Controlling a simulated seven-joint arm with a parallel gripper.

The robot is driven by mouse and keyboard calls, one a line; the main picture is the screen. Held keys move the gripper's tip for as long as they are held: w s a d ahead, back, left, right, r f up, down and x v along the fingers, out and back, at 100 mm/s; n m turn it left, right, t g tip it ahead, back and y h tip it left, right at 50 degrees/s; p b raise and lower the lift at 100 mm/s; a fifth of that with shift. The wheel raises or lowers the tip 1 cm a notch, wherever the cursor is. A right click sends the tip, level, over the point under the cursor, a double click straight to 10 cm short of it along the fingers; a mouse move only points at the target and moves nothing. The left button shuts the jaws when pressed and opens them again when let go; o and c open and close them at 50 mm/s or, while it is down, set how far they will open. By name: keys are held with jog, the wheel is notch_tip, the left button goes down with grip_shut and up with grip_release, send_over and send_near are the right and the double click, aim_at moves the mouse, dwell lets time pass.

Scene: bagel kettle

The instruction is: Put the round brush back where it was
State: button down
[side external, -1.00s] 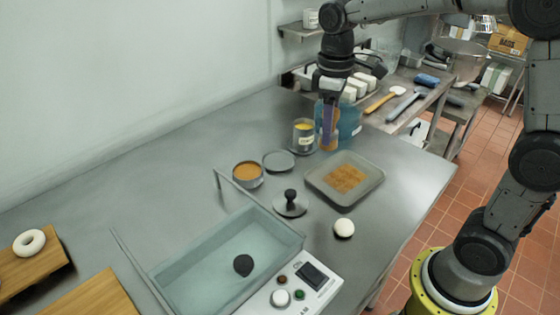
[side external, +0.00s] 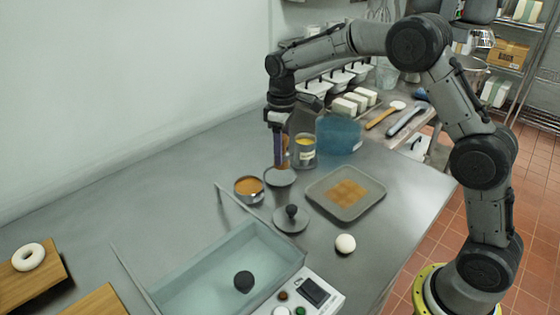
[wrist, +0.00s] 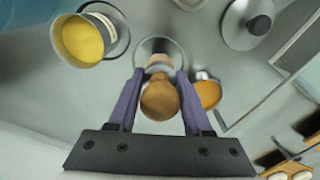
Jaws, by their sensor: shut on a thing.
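My gripper (side external: 280,162) is shut on the round brush (wrist: 160,98), which has a rounded wooden handle. In the wrist view the purple fingers of my gripper (wrist: 159,88) stand on both sides of the handle. The brush's lower end points down at a round grey dish (side external: 281,178). The dish also shows behind the brush in the wrist view (wrist: 172,46). I cannot tell whether the brush touches the dish. A tin with yellow contents (side external: 304,152) stands just right of the brush. A small pan with orange-brown contents (side external: 249,189) stands to its left.
A lid with a black knob (side external: 290,220), a grey tray with orange-brown crumbs (side external: 325,203) and a white ball (side external: 345,243) are nearer the camera. A blue container (side external: 340,134) stands behind right. A water-filled basin (side external: 205,278) is front left.

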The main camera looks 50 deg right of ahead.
jog(key=shift+w+f, duration=0.3)
jog(key=shift+f, duration=1.6)
jog(key=shift+f, duration=0.15)
jog(key=shift+c, duration=1.6)
grip_release()
